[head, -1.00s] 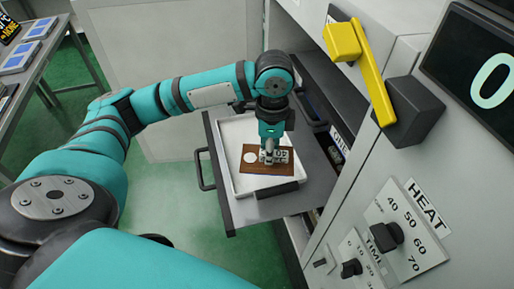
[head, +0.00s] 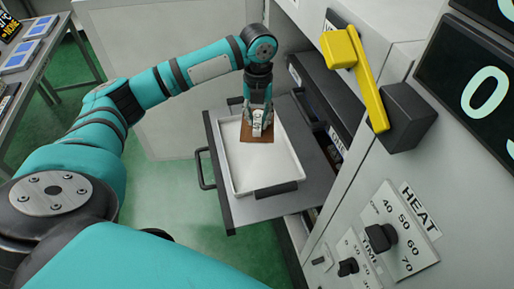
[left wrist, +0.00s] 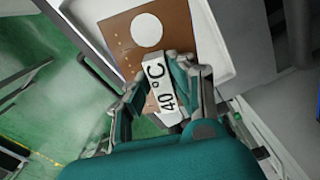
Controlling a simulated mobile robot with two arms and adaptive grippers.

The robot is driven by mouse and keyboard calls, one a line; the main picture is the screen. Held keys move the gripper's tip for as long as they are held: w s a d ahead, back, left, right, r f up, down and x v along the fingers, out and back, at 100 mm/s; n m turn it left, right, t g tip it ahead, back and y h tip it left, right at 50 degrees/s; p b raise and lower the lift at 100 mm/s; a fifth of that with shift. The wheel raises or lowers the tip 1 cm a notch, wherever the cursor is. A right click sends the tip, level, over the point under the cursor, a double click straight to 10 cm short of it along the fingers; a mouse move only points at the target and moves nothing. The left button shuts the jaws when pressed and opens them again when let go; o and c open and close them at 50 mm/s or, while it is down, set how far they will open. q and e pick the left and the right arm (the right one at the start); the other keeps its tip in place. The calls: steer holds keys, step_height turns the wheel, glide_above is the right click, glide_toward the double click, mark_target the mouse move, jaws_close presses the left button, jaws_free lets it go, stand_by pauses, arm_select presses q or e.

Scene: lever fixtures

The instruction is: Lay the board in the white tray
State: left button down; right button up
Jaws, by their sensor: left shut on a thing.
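The board (head: 256,135) is a small brown panel. In the left wrist view the board (left wrist: 122,48) shows a white disc and a white block marked "40 °C". My left gripper (head: 259,119) is shut on the board, with its fingers (left wrist: 165,68) at either side of the block. The white tray (head: 268,172) sits in the pulled-out grey drawer. The board is over the tray's far end; whether it touches the tray floor I cannot tell. The tray (left wrist: 225,45) also shows around the board in the left wrist view. My right gripper is out of view.
The cabinet front with a yellow lever (head: 364,75), a black display (head: 475,85) and HEAT and TIME knobs (head: 380,237) stands right of the drawer. A table (head: 38,60) is at the far left. The tray's near part is empty.

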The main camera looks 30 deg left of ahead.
arm_select(q)
steer(key=shift+w+a+m, duration=0.1)
steer(key=shift+a+m, duration=0.05)
steer(key=shift+m, duration=0.15)
steer(key=shift+f, duration=0.25)
steer(key=p, duration=0.1)
glide_above(257, 151)
step_height(257, 151, down, 5)
steer(key=shift+a+f, duration=0.1)
steer(key=shift+f, duration=0.1)
step_height(257, 151, down, 4)
steer(key=shift+f+p, duration=0.1)
steer(key=shift+p, duration=0.5)
steer(key=shift+w, duration=0.1)
steer(key=c, duration=1.1)
jaws_free()
steer(key=shift+f, duration=0.1)
steer(key=shift+c, duration=0.2)
